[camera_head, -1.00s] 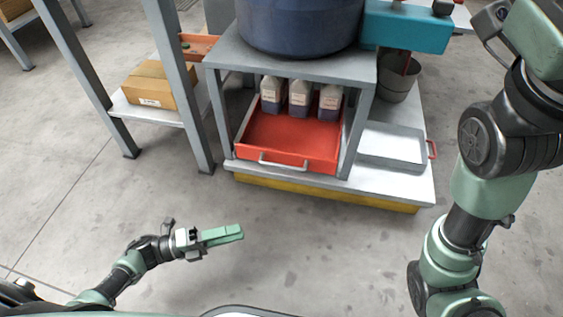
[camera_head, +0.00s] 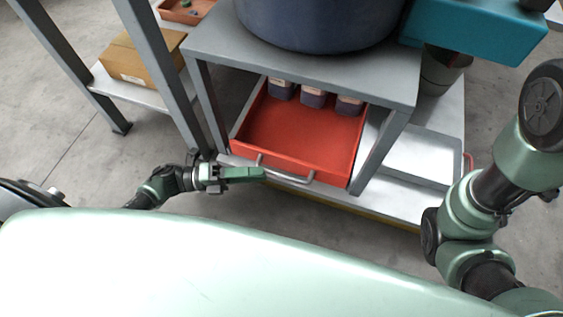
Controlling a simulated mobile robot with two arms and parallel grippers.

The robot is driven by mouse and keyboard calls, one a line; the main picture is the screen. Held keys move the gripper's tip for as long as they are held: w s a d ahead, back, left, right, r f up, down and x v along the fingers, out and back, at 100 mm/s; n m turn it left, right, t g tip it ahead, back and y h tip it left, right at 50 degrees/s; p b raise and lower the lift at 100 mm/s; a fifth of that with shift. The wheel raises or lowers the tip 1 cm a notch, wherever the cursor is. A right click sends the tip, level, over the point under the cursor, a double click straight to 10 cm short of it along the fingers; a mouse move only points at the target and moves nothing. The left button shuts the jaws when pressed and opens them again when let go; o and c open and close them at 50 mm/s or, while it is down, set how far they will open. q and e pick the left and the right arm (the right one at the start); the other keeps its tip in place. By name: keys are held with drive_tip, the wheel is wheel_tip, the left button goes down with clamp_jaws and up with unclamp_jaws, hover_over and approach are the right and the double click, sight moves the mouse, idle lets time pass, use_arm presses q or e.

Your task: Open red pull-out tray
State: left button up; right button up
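The red pull-out tray (camera_head: 300,130) sits in the lower bay of the grey stand. A light grey bar handle (camera_head: 288,177) runs along the tray's front. Several bottles (camera_head: 314,95) stand at the back of the tray, their tops hidden by the stand's top. My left gripper (camera_head: 252,174) is at the left end of the handle, its green fingers pointing right. The fingers overlap in this view, so I cannot tell their gap or whether they touch the handle. My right gripper is out of view.
A dark blue drum (camera_head: 318,20) stands on the grey stand (camera_head: 300,69). A grey tray (camera_head: 418,157) lies right of the stand. A cardboard box (camera_head: 142,60) sits on a shelf at left. My pale green body fills the foreground. A narrow strip of floor lies before the stand.

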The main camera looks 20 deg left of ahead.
sight(278, 172)
use_arm(q)
drive_tip(key=b+x, duration=0.1)
drive_tip(key=x, duration=0.5)
drive_tip(key=shift+d+b, duration=0.2)
drive_tip(key=shift+b, duration=0.1)
drive_tip(key=shift+c, duration=0.2)
clamp_jaws()
idle(0.9)
